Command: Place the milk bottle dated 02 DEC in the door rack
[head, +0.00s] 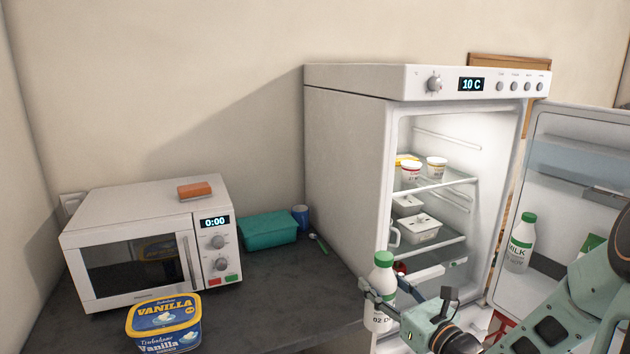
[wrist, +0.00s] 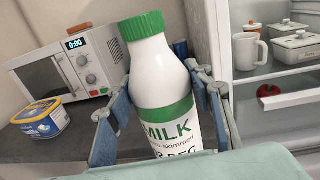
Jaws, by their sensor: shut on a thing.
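A white milk bottle with a green cap (head: 379,293) is held upright in front of the open fridge, at its left side. Its label shows "02 D" in the head view, and the wrist view shows the bottle (wrist: 160,85) with "MILK" and part of "DEC". My gripper (head: 378,290) is shut on this bottle, with a finger on each side of it in the wrist view (wrist: 162,95). The door rack (head: 545,265) is on the inside of the open fridge door at the right. Another green-capped milk bottle (head: 521,243) stands in it. My arm hides part of the rack.
The fridge (head: 345,170) is open, with tubs and white containers (head: 418,228) on its shelves. A microwave (head: 150,240) with an orange sponge on top, a vanilla tub (head: 163,325) and a teal box (head: 268,231) are on the dark counter at the left.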

